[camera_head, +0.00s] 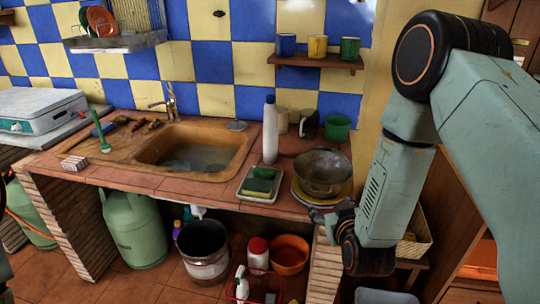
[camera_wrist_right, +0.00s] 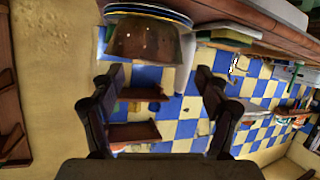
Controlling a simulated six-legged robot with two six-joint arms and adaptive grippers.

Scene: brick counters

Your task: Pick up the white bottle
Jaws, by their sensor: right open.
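My right gripper (camera_head: 332,214) is low at the counter's front edge, right of and nearer than the bottle, beside the metal bowl. In the right wrist view my right gripper (camera_wrist_right: 160,75) has its two dark fingers apart with nothing between them. That view is upside down; a white shape beside the bowl there looks like the bottle (camera_wrist_right: 184,68), partly hidden. My left gripper is not clearly in view.
The metal bowl (camera_head: 322,172) on stacked plates stands between gripper and bottle. A tray with a sponge (camera_head: 257,186) is in front of the bottle. Cups and a green pot (camera_head: 337,127) stand behind right. The sink (camera_head: 195,148) is to the left; a cup shelf (camera_head: 315,62) is above.

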